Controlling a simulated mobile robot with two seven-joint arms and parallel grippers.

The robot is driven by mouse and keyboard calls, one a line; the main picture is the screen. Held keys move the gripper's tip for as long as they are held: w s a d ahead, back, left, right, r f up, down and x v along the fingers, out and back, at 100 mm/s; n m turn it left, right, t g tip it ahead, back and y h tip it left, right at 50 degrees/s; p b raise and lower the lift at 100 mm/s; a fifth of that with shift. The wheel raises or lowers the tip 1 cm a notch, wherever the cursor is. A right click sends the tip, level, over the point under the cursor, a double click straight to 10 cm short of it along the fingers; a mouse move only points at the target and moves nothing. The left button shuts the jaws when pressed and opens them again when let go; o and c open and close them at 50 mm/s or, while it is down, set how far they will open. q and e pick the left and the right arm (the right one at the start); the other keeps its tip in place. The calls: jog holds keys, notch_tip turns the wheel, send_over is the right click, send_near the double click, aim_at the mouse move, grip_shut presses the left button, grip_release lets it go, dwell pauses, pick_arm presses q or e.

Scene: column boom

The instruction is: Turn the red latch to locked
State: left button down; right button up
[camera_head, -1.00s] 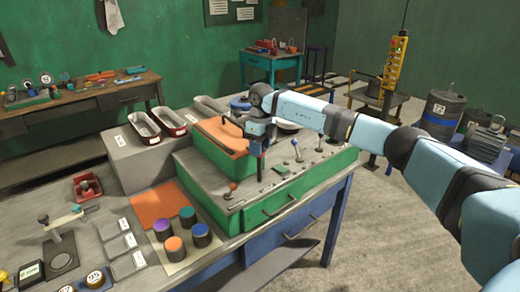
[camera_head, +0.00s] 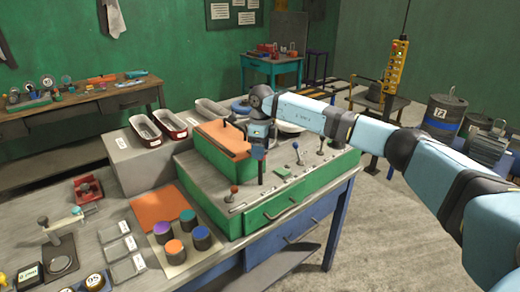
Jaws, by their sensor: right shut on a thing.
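My right gripper (camera_head: 262,172) points down onto the grey top of the green console (camera_head: 310,180), just in front of its orange-topped raised block. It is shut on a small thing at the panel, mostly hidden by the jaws. A small reddish patch shows at the jaws, which I take for the red latch (camera_head: 257,152); its shape and angle cannot be made out. A lever with a red ball knob (camera_head: 234,189) stands apart, left of the gripper. My left gripper is not in view.
A blue-knobbed lever (camera_head: 296,147) and a dark-knobbed lever (camera_head: 321,143) stand right of the gripper. Grey bins (camera_head: 145,128) are behind left. Coloured round pots (camera_head: 174,248), an orange sheet (camera_head: 160,205) and a red tray (camera_head: 88,187) lie on the left bench.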

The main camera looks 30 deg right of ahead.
jog(key=o, duration=0.6)
jog(key=shift+d, duration=0.1)
jog(key=shift+o, duration=0.9)
jog(key=shift+d, duration=0.1)
jog(key=shift+r, duration=0.3)
notch_tip(320, 180, up, 13)
jog(key=b, duration=0.1)
jog(key=shift+w+d+b, duration=0.2)
jog(key=shift+d+b, duration=0.1)
